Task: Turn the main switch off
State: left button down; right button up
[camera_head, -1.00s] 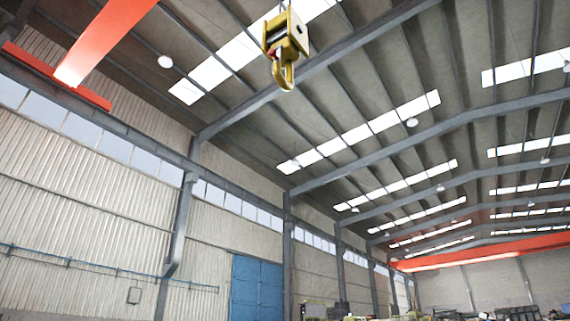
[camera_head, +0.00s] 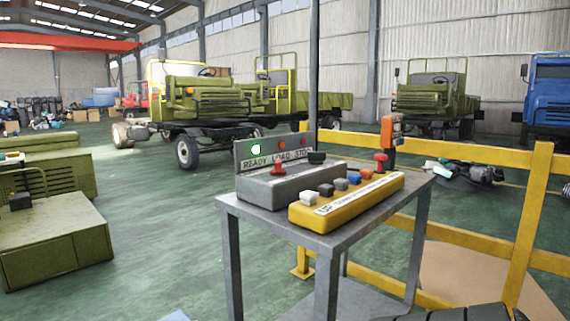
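A grey control box (camera_head: 290,183) stands on a small metal table (camera_head: 330,238). Its upright panel reads READY, LOAD and a partly hidden word. The green lamp (camera_head: 256,150) is lit; the two red lamps beside it look dark. A red-topped control (camera_head: 278,169) and a black control (camera_head: 317,157) sit on the box. In front lies a yellow button panel (camera_head: 350,204) with white, grey, black, blue and orange buttons and a red mushroom knob (camera_head: 381,160). No control in view is legibly marked as the main switch. No gripper is clearly visible.
A yellow railing (camera_head: 480,154) runs behind and right of the table. An orange device (camera_head: 391,131) stands near it. Olive cabinets (camera_head: 60,245) stand at left, trucks (camera_head: 205,100) behind. Green floor between is open. A dark ribbed shape (camera_head: 450,313), unidentified, shows at the bottom edge.

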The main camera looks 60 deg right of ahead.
aim_at(278, 171)
jog(key=z, duration=2)
jog(key=k+l, duration=0.15)
